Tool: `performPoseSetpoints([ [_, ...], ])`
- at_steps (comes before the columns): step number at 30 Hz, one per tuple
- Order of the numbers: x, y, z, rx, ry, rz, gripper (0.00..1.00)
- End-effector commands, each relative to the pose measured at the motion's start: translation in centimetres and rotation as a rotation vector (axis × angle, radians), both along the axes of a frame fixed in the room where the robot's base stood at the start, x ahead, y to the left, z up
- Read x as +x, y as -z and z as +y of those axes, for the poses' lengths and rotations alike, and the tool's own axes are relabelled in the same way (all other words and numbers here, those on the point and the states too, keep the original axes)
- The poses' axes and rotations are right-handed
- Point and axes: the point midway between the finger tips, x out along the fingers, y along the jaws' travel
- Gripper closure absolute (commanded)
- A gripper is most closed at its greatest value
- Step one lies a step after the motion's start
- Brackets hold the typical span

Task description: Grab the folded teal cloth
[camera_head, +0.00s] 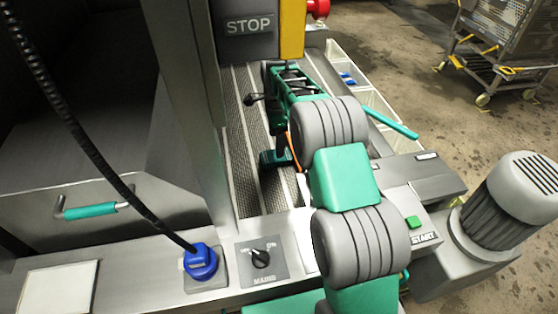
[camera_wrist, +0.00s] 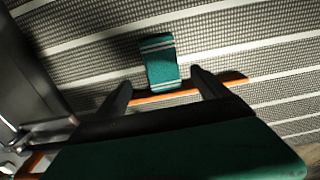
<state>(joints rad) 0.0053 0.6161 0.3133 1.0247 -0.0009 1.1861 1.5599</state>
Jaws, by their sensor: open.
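The folded teal cloth (camera_wrist: 161,62) has pale stripes near its ends. In the wrist view it lies on a ribbed grey mat, at the upper middle. My gripper (camera_wrist: 160,78) is open, with one dark finger on each side of the cloth's near end. I see a gap between each finger and the cloth. The height of the fingers above it is hard to tell. In the head view my arm covers part of the ribbed surface, and I cannot pick out the cloth there for certain.
A blue plug (camera_head: 200,262) with a black cable and a mains switch (camera_head: 261,259) are at the front. A grey motor (camera_head: 516,208) is at right. An orange strip (camera_wrist: 165,95) crosses behind the fingers.

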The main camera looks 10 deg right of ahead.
Motion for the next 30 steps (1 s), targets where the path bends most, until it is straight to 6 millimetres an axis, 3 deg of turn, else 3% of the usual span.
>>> performPoseSetpoints([
  [15,0.4,7.3,-0.7,0.0,0.006,0.003,0.15],
  [22,0.5,7.6,-0.8,0.0,0.006,0.001,0.16],
  [30,0.5,7.6,-0.8,0.0,0.007,0.002,0.38],
])
